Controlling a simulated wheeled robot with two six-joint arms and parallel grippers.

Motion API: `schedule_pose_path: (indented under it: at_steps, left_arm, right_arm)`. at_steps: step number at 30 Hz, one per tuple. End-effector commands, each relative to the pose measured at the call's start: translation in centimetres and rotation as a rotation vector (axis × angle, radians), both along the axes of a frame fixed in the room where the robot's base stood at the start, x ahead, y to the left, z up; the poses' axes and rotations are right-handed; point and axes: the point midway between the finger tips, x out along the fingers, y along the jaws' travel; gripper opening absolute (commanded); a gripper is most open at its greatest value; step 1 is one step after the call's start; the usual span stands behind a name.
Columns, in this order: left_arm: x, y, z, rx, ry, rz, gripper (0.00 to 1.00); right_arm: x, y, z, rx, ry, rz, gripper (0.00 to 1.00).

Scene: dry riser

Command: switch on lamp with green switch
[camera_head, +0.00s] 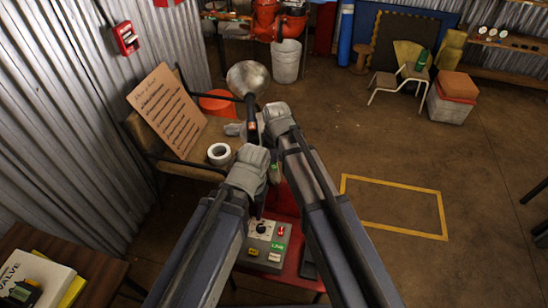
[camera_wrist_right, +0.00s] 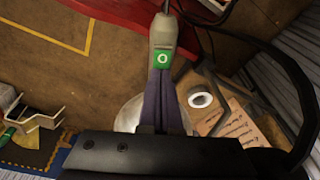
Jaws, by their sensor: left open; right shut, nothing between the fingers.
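A lamp with a round silver shade (camera_head: 248,76) and a dark handle stands beyond my grippers in the head view; part of the shade (camera_wrist_right: 128,112) also shows behind my fingers in the right wrist view. A green switch (camera_wrist_right: 162,58) marked with a white ring sits on a grey body (camera_wrist_right: 163,33) with a cord at its upper end. My right gripper (camera_wrist_right: 164,78) is shut and empty, its tips at the lower edge of the switch; contact cannot be told. My left gripper (camera_head: 252,160) is open, its fingers mostly hidden in the head view.
A grey control box (camera_head: 262,230) with a black knob lies on a red surface (camera_head: 285,195) below the arms. A tape roll (camera_head: 219,153) and a written board (camera_head: 166,112) are to the left. A chair (camera_head: 403,82) stands far right. The yellow-outlined floor is clear.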

Motion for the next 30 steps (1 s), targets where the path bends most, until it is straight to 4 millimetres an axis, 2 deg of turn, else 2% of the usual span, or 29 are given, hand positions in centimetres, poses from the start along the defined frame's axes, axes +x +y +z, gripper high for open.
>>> schedule_pose_path:
  at_steps: [5,12,23,30]
  left_arm:
    - [0.0,0.0,-0.2,0.000,0.000,0.000,0.57]
    - [0.0,0.0,-0.6,0.000,0.000,0.000,0.57]
    - [0.0,0.0,-1.0,0.000,0.000,0.000,0.57]
    - [0.0,0.0,-1.1,0.000,0.000,0.000,0.57]
  right_arm:
    - [0.3,0.1,-0.2,-0.003,0.019,0.000,0.00]
    - [1.3,0.3,-1.0,-0.030,0.199,0.001,0.00]
    - [0.9,0.2,-1.4,-0.031,0.218,0.001,0.00]
    - [-0.1,0.1,-1.5,-0.031,0.221,0.003,0.00]
